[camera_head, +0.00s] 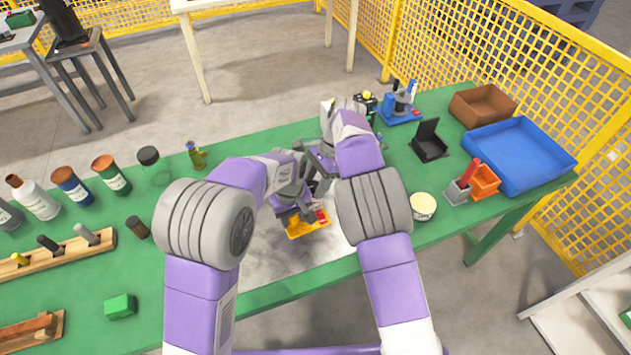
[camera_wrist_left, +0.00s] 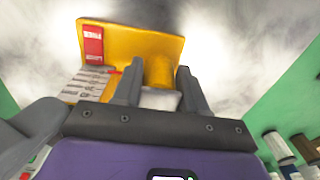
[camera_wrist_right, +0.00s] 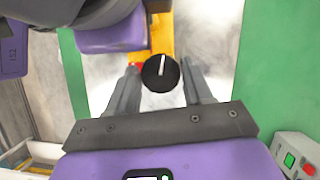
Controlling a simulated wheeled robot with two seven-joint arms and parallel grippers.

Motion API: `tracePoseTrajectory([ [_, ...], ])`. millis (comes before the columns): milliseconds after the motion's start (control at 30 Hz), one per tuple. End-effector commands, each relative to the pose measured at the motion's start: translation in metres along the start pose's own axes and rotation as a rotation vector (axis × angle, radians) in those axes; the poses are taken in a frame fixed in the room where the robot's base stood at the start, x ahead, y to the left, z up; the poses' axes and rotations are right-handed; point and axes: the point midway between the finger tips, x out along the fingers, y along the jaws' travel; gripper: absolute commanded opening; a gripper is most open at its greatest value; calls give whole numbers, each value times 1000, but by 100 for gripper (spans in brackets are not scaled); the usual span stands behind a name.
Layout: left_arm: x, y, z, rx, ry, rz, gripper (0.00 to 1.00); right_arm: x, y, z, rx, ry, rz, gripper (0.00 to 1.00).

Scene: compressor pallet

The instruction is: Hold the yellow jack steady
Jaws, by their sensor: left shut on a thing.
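The yellow jack (camera_head: 308,228) stands on the grey mat in the middle of the green table, partly hidden by my arms in the head view. In the left wrist view the jack (camera_wrist_left: 130,42) shows a red label and a white printed panel. My left gripper (camera_wrist_left: 160,82) is shut on its rounded yellow part. My right gripper (camera_wrist_right: 160,75) is open, with its fingers on either side of a round black knob (camera_wrist_right: 160,74) with a white line. Gaps show beside the knob. Part of the jack (camera_wrist_right: 162,30) shows beyond the knob.
A blue tray (camera_head: 548,178), a brown bin (camera_head: 483,107) and an orange bin (camera_head: 486,182) stand at the right. Several bottles and a wooden peg rack (camera_head: 62,256) are at the left. A green block (camera_head: 119,307) lies near the front. The grey mat (camera_head: 275,255) has free room in front.

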Motion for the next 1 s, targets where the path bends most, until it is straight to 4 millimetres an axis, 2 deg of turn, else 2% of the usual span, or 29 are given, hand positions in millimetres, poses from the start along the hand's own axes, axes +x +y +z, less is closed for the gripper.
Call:
tracePoseTrajectory([
  [33, 1, 0, 1, 0, -2, -2, 0, 0, 0, 0, 0, 0, 0, 42],
  [200, 1, 0, 1, 0, -2, -2, 0, 0, 0, 0, 0, 0, 0, 16],
  [233, 1, 0, 1, 0, -2, -2, 0, 0, 0, 0, 0, 0, 0, 15],
  [367, 1, 0, 0, -1, -2, -2, 0, 0, 1, 0, 39, -1, -16, 15],
  [700, 1, -1, 0, -1, -2, -2, 0, -1, 2, 1, 347, 0, -144, 15],
  [1000, 2, -1, 0, -2, -2, -3, 0, -1, 2, 1, 381, -1, -159, 15],
])
